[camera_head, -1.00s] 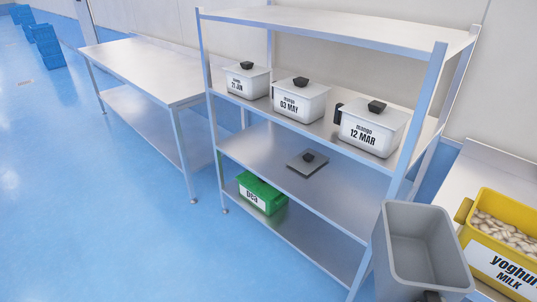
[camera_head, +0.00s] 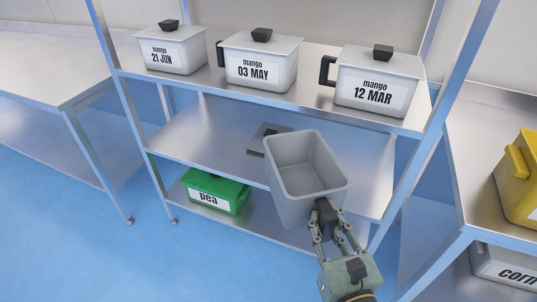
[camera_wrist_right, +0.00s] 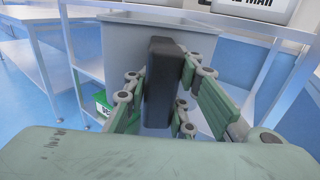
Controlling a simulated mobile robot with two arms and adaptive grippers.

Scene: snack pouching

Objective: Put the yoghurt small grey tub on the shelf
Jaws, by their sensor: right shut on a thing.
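A small grey tub (camera_head: 286,205), open-topped and empty inside, is held tilted in front of the metal shelf unit (camera_head: 360,190), at about the height of its middle shelf. My right gripper (camera_head: 326,218) is shut on the tub's dark handle, which also shows in the right wrist view (camera_wrist_right: 162,80). In the head view the tub covers part of the middle shelf. A grey lid with a black knob (camera_head: 262,138) lies on that shelf behind the tub, partly hidden. No yoghurt label is visible on the tub. My left gripper is not in view.
Lidded white tubs marked mango (camera_head: 262,62) stand on the shelf above. A yellow tub (camera_head: 520,190) and a corn tub (camera_head: 505,264) are at right. The middle shelf's left part is bare.

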